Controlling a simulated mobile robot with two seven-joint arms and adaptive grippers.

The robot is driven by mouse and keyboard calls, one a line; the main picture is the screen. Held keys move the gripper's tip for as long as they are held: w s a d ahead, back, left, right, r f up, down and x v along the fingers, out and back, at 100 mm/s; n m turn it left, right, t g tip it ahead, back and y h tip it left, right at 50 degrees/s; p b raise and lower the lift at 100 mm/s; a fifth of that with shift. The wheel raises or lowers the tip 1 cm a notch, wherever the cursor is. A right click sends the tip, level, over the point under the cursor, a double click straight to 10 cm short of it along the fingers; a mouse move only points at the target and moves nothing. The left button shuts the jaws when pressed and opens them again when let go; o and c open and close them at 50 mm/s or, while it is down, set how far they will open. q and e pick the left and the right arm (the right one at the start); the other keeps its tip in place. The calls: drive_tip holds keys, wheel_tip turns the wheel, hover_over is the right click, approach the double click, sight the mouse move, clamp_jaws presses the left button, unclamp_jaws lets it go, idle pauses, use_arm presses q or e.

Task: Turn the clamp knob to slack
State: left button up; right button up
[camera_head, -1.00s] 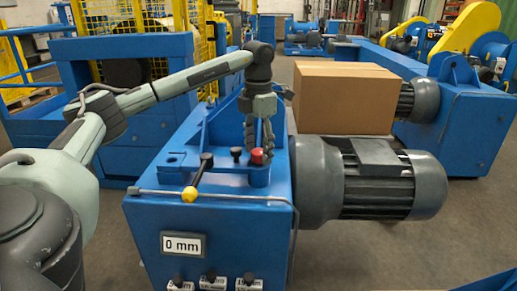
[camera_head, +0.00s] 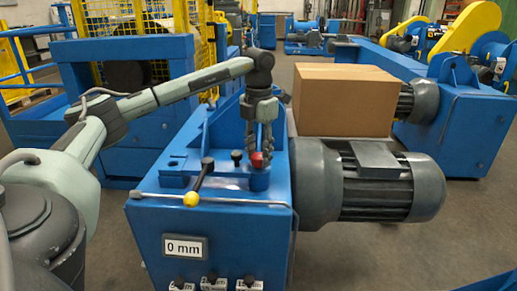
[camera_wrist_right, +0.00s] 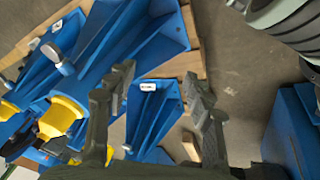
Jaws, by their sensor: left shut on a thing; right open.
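The red knob (camera_head: 257,160) sits on a blue round boss on top of the blue machine housing (camera_head: 150,208). I take it to be the clamp knob. My left gripper (camera_head: 258,152) points straight down over it and is shut on it; the fingers hide part of the knob. A display reading 0 mm (camera_head: 185,247) is on the housing front. My right gripper (camera_wrist_right: 157,95) is open and empty in the right wrist view, above blue brackets and a pallet; it does not show in the head view.
A lever with a yellow ball (camera_head: 191,199) and a small black knob (camera_head: 237,155) stand left of the red knob. A grey motor (camera_head: 375,185) is to the right, with a cardboard box (camera_head: 343,98) behind it. Upright blue plates (camera_head: 222,125) rise close behind my left gripper.

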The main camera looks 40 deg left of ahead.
use_arm(q)
drive_tip(key=shift+w+n+p, duration=0.1)
drive_tip(key=shift+n+p, duration=1.05)
drive_tip(key=shift+n, duration=0.85)
use_arm(e)
drive_tip(key=s+a+x, duration=0.1)
drive_tip(key=x, duration=0.5)
drive_tip(key=shift+f+g, duration=0.3)
drive_tip(key=shift+g, duration=0.1)
drive_tip(key=shift+w+d, duration=0.1)
use_arm(q)
drive_tip(key=o, duration=1.2)
drive_tip(key=shift+c, duration=0.2)
